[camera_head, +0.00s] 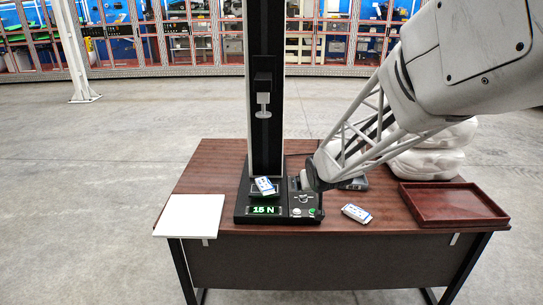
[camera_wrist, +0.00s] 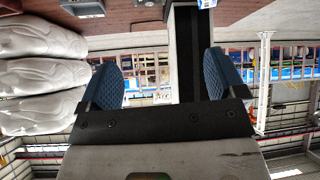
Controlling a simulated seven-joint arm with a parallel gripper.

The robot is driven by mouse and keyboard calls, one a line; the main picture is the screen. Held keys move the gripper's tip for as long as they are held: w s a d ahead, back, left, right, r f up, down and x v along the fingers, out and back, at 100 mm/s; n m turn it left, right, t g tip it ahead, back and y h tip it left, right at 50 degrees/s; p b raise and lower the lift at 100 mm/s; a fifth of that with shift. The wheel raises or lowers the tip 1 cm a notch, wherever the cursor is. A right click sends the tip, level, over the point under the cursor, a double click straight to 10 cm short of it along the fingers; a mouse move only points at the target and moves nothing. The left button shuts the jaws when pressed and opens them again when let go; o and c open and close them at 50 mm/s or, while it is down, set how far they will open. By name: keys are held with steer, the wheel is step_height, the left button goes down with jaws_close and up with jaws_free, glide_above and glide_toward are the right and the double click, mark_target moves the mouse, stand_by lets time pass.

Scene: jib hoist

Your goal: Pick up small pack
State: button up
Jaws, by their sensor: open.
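Two small white and blue packs show in the head view. One small pack (camera_head: 265,186) lies on the base of the black column stand, above its green "15 N" display. The other pack (camera_head: 357,213) lies flat on the brown table, right of the stand. My gripper (camera_head: 311,178) is low beside the stand's right side, between the two packs; its fingertips are hard to make out there. In the wrist view my gripper (camera_wrist: 162,78) is open, with blue pads apart and nothing between them. A pack's edge (camera_wrist: 207,4) shows at the top of that view.
The black stand (camera_head: 266,90) rises tall beside my gripper. A red-brown tray (camera_head: 452,222) sits at the table's right. A white board (camera_head: 190,216) lies at the left edge. White sacks (camera_head: 425,164) are stacked behind my arm.

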steer(key=w+a+f+n+t+y, duration=0.1)
steer(key=w+a+f+t+y, duration=0.1)
steer(key=w+a+f, duration=0.65)
steer(key=n+t+y, duration=0.1)
steer(key=y, duration=0.1)
glide_toward(268, 189)
steer(key=shift+x, duration=1)
steer(key=shift+s+f, duration=0.1)
steer(key=shift+f, duration=0.05)
steer(key=shift+x, duration=1.3)
steer(key=shift+x, duration=2.6)
steer(key=c, duration=1.1)
